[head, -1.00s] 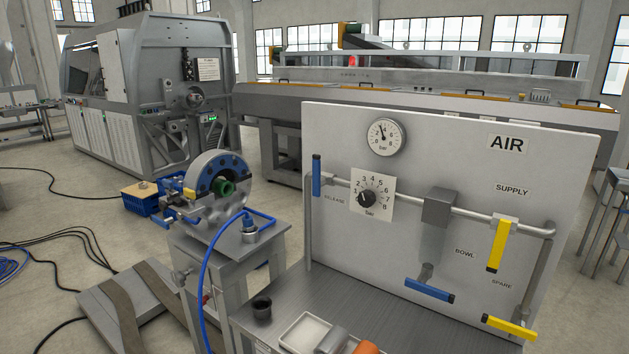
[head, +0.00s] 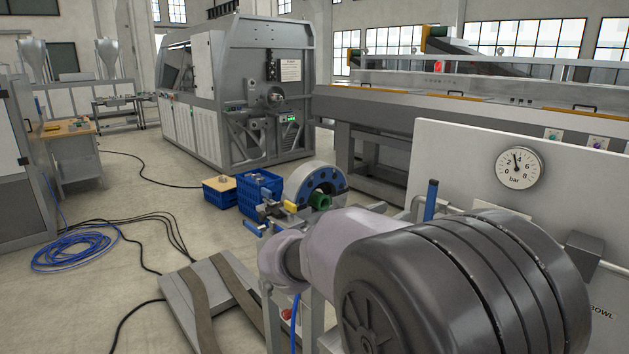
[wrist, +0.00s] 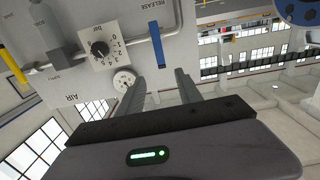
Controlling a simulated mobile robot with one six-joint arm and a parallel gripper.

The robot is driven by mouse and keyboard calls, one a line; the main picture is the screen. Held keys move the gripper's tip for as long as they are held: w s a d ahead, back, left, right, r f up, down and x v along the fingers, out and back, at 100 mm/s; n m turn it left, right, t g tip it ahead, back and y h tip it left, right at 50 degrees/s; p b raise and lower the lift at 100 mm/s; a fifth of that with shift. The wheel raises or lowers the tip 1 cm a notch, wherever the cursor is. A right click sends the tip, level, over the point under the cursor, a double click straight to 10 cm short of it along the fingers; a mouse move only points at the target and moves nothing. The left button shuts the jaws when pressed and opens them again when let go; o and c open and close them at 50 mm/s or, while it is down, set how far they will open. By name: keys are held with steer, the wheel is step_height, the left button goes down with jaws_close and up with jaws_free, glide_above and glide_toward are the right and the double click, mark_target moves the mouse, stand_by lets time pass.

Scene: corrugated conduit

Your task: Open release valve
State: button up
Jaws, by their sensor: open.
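The release valve has a blue lever handle (head: 431,200) that stands upright at the left edge of the white air panel (head: 450,140). In the wrist view, which is upside down, the blue handle (wrist: 156,44) hangs beside the RELEASE label, just beyond my fingertips. My gripper (wrist: 160,75) is open and empty, with the handle a little ahead of the gap between its two fingers. It does not appear to touch the handle. In the head view, my own arm hides the gripper and the lower part of the handle.
A pressure gauge (head: 519,168) is at the panel's top. The regulator dial (wrist: 100,48) and a yellow supply lever (wrist: 14,62) show in the wrist view. A blue-faced ring fixture (head: 322,185) stands left of the panel. Blue crates (head: 259,188) and hoses (head: 75,247) lie on the floor.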

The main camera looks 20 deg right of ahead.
glide_toward(431, 190)
steer(key=x, duration=1)
steer(key=shift+d, duration=0.35)
steer(key=shift+c, duration=0.2)
jaws_close()
stand_by(0.6)
